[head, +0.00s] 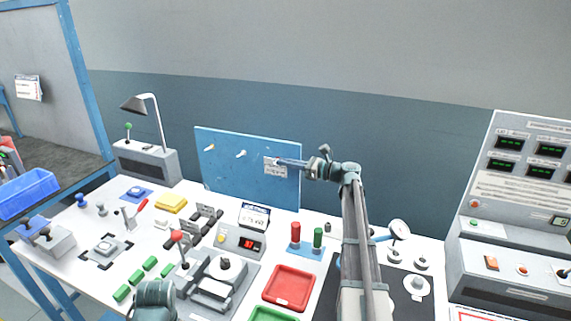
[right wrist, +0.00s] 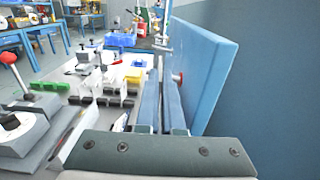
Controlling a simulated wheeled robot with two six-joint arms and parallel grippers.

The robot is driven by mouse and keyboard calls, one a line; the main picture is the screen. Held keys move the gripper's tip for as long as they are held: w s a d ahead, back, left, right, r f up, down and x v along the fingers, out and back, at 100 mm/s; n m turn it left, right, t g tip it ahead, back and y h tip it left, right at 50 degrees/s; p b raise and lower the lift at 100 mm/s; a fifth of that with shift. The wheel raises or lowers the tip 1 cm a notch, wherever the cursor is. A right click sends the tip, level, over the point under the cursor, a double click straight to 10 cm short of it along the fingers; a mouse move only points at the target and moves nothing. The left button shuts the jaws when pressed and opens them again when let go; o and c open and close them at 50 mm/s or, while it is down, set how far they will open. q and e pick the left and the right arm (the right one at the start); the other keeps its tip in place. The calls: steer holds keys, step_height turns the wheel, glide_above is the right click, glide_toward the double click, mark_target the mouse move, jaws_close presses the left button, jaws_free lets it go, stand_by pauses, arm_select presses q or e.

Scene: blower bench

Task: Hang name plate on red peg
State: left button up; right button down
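The blue upright board (head: 225,165) stands at the back of the bench, with pale pegs (head: 240,153) on its left part. The small pale name plate (head: 270,172) is in front of the board's right part, facing forward. My right gripper (head: 284,162) overlaps the plate's upper edge and appears shut on it. In the right wrist view my two fingers (right wrist: 162,105) are close together with a narrow gap; the plate is hard to make out there. My left gripper's fingers are out of view.
Below the board are a display box with red digits (head: 240,242), red and green cylinders (head: 318,238) and a red tray (head: 289,289). A desk lamp (head: 148,103) stands left of the board. A grey control console (head: 510,205) is at the right.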

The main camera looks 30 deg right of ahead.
steer(key=c, duration=1)
jaws_free()
steer(key=v, duration=1.3)
steer(key=shift+s+d, duration=0.25)
steer(key=shift+s, duration=0.05)
